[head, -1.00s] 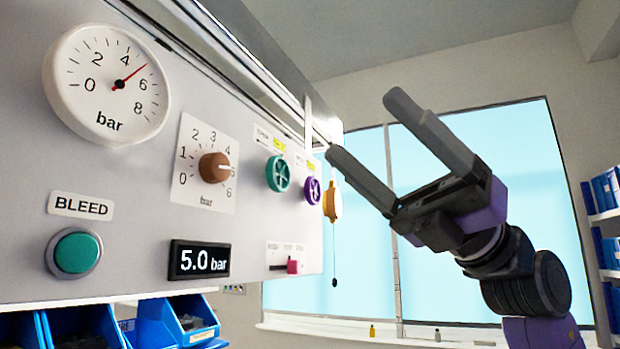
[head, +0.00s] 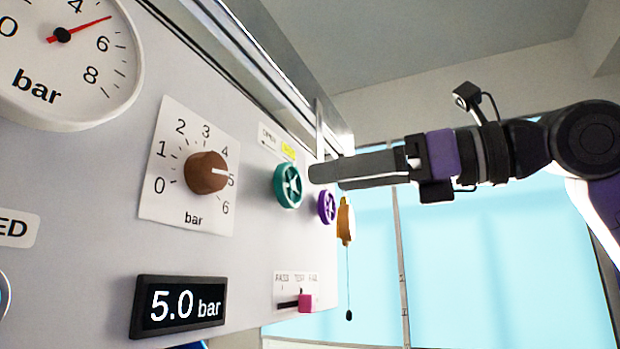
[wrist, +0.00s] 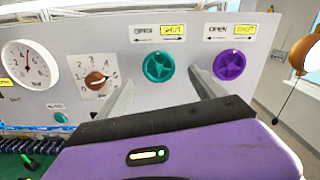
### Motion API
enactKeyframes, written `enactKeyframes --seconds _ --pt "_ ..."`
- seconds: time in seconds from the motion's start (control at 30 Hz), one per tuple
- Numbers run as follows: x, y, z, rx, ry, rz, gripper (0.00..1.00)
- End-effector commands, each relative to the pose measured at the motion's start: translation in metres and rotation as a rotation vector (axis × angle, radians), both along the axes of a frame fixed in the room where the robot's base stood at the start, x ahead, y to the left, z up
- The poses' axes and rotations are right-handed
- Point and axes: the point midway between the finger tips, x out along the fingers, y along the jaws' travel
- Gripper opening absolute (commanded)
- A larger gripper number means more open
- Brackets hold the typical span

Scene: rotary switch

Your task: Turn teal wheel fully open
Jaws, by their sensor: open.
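The teal wheel (head: 288,185) is a small spoked handwheel on the grey panel, right of the brown knob. In the wrist view the teal wheel (wrist: 159,67) sits under a label reading OPEN with a yellow SHUT tag. My gripper (head: 312,175) points left toward the panel just right of the teal wheel, apart from it as far as I can tell. In the wrist view my gripper (wrist: 163,78) has its two fingers spread, with the teal wheel between and beyond them. Nothing is held.
A purple wheel (head: 327,207) is close beside the teal one, with an orange hanging piece (head: 346,221) to its right. A brown knob (head: 206,173) points near 5. A display (head: 180,306) reads 5.0 bar. A pink slider (head: 306,303) is below.

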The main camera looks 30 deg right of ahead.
Motion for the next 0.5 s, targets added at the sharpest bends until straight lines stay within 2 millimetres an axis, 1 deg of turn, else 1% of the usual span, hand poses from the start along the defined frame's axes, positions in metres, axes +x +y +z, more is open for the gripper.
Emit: enactKeyframes --seconds 0.03,0.23,0.4,0.5 --pt "0.006 0.007 0.003 -0.001 0.001 0.005 0.79" --pt "0.030 0.023 0.003 0.001 0.000 0.004 0.79" --pt "0.042 0.031 0.002 0.001 0.000 0.003 0.79" --pt "0.045 0.034 0.001 0.001 0.000 0.003 0.79"
